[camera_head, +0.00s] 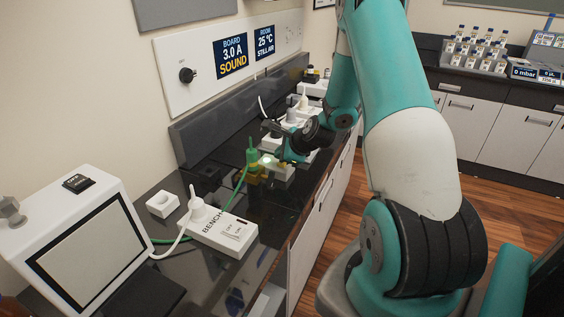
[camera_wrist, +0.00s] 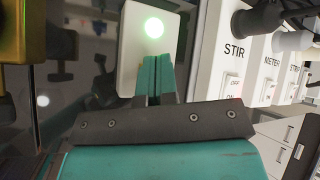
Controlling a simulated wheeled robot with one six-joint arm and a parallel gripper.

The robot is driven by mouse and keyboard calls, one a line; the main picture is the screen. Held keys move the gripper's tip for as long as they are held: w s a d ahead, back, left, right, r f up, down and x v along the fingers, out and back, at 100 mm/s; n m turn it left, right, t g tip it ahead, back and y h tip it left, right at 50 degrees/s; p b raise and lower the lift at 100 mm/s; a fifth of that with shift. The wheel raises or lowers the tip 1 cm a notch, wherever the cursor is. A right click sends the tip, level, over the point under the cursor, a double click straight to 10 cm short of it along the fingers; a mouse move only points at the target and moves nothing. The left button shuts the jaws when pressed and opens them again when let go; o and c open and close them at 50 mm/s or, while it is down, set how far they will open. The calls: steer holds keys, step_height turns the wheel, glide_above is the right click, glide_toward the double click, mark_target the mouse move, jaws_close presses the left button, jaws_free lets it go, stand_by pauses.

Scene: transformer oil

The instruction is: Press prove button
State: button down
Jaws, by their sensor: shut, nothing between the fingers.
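A small white box (camera_wrist: 131,55) with a round, glowing pale-green button (camera_wrist: 154,27) fills the top middle of the wrist view. I can read no label on it, so I cannot tell if it is the prove button. My gripper (camera_wrist: 158,58) is shut and empty. Its teal fingertips overlap the lower part of the box in the picture, just below the button; I cannot tell if they touch.
White switched units, one marked STIR (camera_wrist: 232,52) and one METER (camera_wrist: 271,66), stand close right in the wrist view. A brass-coloured part (camera_wrist: 20,30) is at the left. In the head view, a BENCH power strip (camera_head: 220,230) and a white screen unit (camera_head: 85,235) stand nearer.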

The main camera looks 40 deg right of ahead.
steer(key=shift+r, duration=0.1)
step_height(320, 180, up, 6)
steer(key=p, duration=0.5)
stand_by(0.7)
steer(key=s+a+r+n+g+y, duration=0.1)
steer(key=s+a+r+n+y, duration=0.1)
steer(key=a+r+n, duration=0.5)
steer(key=s+a+r+n+g+y+b, duration=0.15)
steer(key=a+n, duration=0.25)
steer(key=a, duration=0.6)
steer(key=s+a+r+n+g+y, duration=0.1)
steer(key=s+a+r+n+g, duration=0.1)
steer(key=a+r+n, duration=0.5)
steer(key=s+a+r+n+g, duration=0.1)
steer(key=s+a+n+g, duration=0.1)
steer(key=s+a+n, duration=0.4)
steer(key=s+a+r+n+g+b, duration=0.1)
steer(key=s+a+n, duration=0.5)
steer(key=s, duration=0.9)
steer(key=n+g, duration=0.1)
steer(key=n, duration=0.2)
steer(key=shift+n+g, duration=0.35)
steer(key=shift+n, duration=0.05)
